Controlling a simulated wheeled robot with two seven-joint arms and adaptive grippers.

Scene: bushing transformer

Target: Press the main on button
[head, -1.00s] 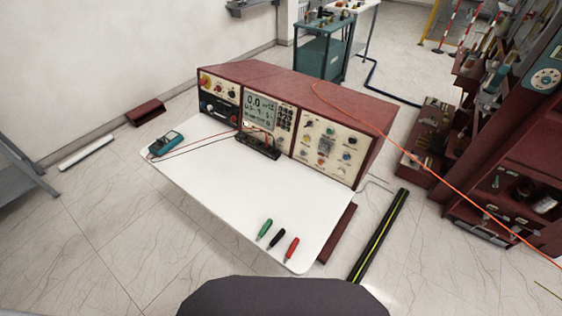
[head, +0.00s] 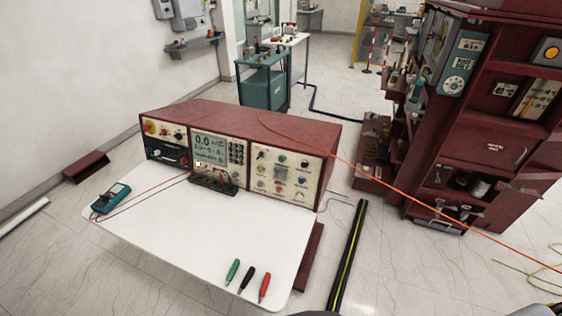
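A dark red test console (head: 235,128) stands at the back of a white worktop in the head view. Its left panel (head: 166,131) carries a red knob or button (head: 149,127) on a yellow patch and several smaller controls. The middle panel has a display (head: 210,147) reading about 0.0 and a keypad (head: 237,153). The right panel (head: 286,176) has several coloured buttons or knobs, too small to read. I cannot tell which control is the main on button. Neither of my grippers is in view.
The white worktop (head: 190,230) holds a teal multimeter (head: 111,197), a dark terminal block (head: 213,183) and three probes in green (head: 233,271), black and red. An orange cable (head: 385,182) runs right from the console towards a red cabinet (head: 490,150). A black-yellow strip (head: 347,258) lies on the floor.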

